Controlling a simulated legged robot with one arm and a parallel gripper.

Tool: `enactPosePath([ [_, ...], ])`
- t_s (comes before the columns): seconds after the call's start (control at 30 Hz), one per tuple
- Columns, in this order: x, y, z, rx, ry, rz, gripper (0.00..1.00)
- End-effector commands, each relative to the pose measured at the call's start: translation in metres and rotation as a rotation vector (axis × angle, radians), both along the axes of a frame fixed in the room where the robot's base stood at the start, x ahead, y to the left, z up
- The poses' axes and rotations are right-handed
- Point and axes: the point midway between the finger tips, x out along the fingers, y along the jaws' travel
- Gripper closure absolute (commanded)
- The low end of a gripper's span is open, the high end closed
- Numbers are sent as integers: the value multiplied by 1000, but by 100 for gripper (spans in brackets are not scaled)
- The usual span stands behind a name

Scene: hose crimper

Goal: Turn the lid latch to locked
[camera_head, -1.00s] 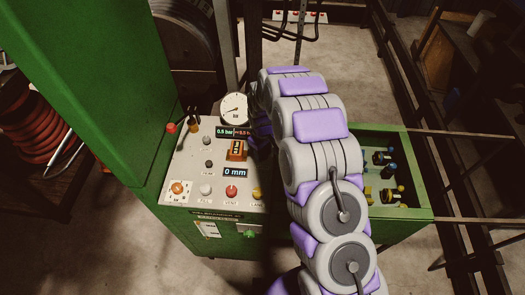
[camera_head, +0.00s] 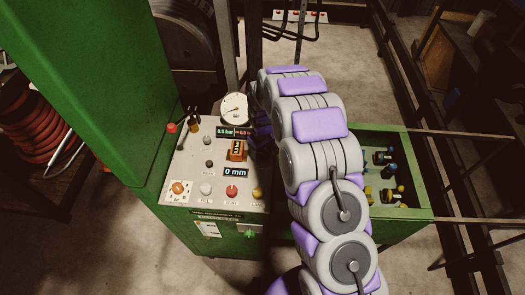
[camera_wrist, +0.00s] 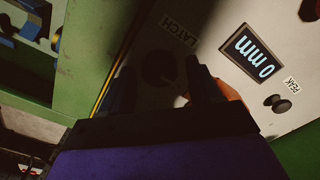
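The LATCH label (camera_wrist: 179,30) is on the pale panel in the wrist view. A dark, shadowed round shape below the label, probably the latch knob (camera_wrist: 158,68), shows between my fingers. Its pointing direction is too dark to read. My gripper (camera_wrist: 162,78) has its two dark fingers apart, one on each side of this shape. I cannot make out contact with it. In the head view my arm hides the latch, and my gripper (camera_head: 261,138) is mostly hidden beside the panel's right edge.
The control panel (camera_head: 185,158) carries several knobs and buttons, a round gauge (camera_head: 235,108), an orange switch (camera_head: 237,150) and a 0 mm display (camera_head: 236,172). A green cabinet wall (camera_head: 95,90) rises at left. A green tray (camera_head: 415,212) with fittings lies right of my arm.

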Motion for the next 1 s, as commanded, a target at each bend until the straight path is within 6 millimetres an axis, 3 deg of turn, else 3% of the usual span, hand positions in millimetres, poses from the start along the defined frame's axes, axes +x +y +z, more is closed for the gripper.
enactPosePath([
  [0.27, -1, -1, 0, -1, 2, 0, 35],
  [0.43, -1, -1, 15, 0, 1, 0, 35],
  [1.0, 1, 1, 135, -1, -1, 1, 35],
])
